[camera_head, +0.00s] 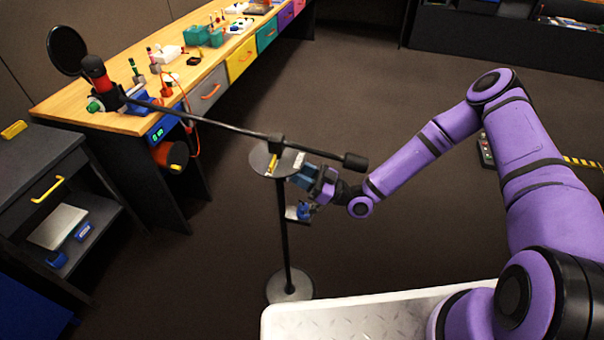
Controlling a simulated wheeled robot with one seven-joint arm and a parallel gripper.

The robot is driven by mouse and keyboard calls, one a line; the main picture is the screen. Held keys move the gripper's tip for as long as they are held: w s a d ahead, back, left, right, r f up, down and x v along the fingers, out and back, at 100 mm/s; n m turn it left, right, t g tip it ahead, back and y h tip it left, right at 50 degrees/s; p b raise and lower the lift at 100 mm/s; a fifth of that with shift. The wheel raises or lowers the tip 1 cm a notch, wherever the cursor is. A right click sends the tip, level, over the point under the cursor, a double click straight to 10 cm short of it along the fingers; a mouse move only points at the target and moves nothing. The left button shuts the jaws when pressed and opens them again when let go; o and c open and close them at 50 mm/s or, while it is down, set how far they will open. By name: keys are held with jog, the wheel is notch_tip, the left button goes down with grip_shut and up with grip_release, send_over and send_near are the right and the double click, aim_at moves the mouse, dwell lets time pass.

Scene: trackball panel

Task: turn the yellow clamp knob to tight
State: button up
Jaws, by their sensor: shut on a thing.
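A black stand holds a round grey disc (259,157) under a long dark boom (230,128). A narrow yellow piece of the clamp knob (272,164) shows on the disc, just below the boom joint. A small white label (299,159) is to its right. My gripper (298,179) reaches in from the right at the disc's lower right edge. Its jaws are shut on the knob, but the contact is small and partly hidden by the fingers. I cannot read the knob's angle.
The boom runs from a black and red device (97,76) on the wooden workbench (70,108) to a black end weight (355,161) above my wrist. The stand's round base (289,287) is on the floor. A dark cabinet (60,200) stands at left. Floor right of the bench is open.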

jog(key=n+g, duration=0.1)
jog(key=n, duration=0.2)
jog(key=n+g, duration=0.2)
jog(key=n, duration=0.1)
jog(key=n+g, duration=0.1)
jog(key=n, duration=0.2)
jog(key=shift+w+d+n+g, duration=0.1)
jog(key=shift+w+n+g, duration=0.2)
jog(key=shift+n, duration=0.4)
jog(key=o, duration=0.9)
jog(key=shift+o, duration=0.2)
